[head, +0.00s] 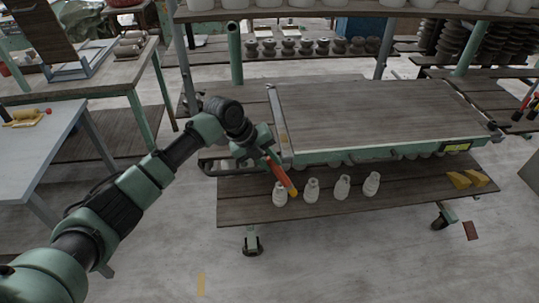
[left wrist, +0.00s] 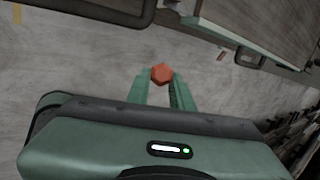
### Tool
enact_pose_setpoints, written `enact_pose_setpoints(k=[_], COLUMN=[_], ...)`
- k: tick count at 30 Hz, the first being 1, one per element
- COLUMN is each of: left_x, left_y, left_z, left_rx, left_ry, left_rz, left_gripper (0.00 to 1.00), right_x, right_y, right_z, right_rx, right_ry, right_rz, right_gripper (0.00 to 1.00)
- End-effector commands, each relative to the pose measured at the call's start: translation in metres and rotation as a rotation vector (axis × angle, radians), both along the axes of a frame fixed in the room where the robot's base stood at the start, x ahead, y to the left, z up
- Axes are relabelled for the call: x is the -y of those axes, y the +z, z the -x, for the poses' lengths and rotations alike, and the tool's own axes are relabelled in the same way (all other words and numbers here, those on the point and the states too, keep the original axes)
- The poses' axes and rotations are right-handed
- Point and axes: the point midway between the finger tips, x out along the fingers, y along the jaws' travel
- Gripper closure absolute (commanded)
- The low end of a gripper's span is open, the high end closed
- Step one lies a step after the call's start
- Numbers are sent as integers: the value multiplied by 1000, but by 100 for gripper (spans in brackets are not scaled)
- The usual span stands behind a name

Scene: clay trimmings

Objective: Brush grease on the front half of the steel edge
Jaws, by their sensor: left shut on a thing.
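The cart's steel edge (head: 278,112) is a narrow grey strip along the left side of the wooden top. My left gripper (head: 266,153) is just left of the strip's near end. It is shut on a brush (head: 281,174) with a red-orange body and a yellow lower end, slanting down to the right. In the left wrist view, an orange hexagonal end of the brush (left wrist: 162,74) sits between the green fingers (left wrist: 156,90). Bristles and any grease cannot be made out. I cannot tell whether the brush touches the cart. My right gripper is not in view.
The wooden cart top (head: 375,108) is bare. Its lower shelf (head: 240,207) carries several pale bottle-shaped pieces (head: 311,190) close to the brush, and yellow wedges (head: 459,180) at right. A grey table (head: 40,150) stands at left. Open floor (head: 340,260) lies in front.

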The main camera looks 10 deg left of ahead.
Motion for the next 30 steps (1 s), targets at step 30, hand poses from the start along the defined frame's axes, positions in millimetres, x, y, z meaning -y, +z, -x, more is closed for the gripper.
enact_pose_setpoints(k=[30], left_x=[21], left_y=[-1], left_z=[67], left_rx=[-2], left_ry=[-1], left_rz=[0], left_gripper=[100], right_x=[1], right_y=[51], right_z=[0], right_rx=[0], right_ry=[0], right_rz=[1], right_gripper=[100])
